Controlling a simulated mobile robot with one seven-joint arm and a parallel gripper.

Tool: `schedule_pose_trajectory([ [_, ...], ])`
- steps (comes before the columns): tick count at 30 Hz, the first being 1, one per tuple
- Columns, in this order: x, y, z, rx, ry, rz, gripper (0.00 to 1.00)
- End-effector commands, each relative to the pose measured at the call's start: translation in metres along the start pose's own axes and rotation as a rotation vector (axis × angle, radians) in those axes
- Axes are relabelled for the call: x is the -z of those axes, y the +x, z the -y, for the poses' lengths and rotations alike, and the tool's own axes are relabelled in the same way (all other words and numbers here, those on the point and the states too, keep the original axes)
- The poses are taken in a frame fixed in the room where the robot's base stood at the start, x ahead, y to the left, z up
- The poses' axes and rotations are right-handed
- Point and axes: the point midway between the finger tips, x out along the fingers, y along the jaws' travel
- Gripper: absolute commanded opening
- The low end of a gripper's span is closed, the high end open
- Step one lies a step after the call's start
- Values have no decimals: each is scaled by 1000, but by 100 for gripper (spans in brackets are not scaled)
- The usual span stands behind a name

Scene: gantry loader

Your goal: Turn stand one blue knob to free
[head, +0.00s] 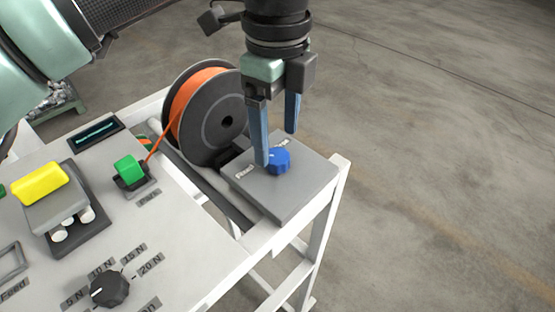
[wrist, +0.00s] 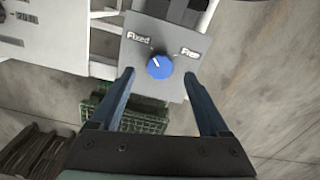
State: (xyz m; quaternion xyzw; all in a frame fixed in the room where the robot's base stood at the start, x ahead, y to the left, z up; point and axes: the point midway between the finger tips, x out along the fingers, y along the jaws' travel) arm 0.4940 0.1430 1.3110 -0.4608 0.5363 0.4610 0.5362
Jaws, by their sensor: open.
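The blue knob (head: 279,160) sits on a grey plate (head: 285,195) at the right end of the stand. In the wrist view the blue knob (wrist: 159,67) has a white pointer line aimed up and left, toward the "Fixed" label (wrist: 139,38). The "Free" label (wrist: 190,53) is to the knob's upper right. My gripper (head: 278,148) is open above the plate, pointing down, with one blue finger in front of the knob's left edge. In the wrist view my gripper (wrist: 160,73) has its fingers apart on either side of the knob, not visibly touching it.
An orange-wound spool (head: 210,110) stands close left of the plate. A green switch (head: 130,168), a yellow block (head: 40,184) and a black dial (head: 109,289) are on the panel further left. Open concrete floor (head: 450,150) lies to the right.

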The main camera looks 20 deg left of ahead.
Motion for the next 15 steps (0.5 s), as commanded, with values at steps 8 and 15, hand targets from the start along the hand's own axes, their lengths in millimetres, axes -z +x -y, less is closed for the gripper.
schedule_pose_trajectory([
  [8, 0, 31, 0, 0, 1, 0, 79],
  [15, 0, 32, 0, 0, 2, 0, 79],
])
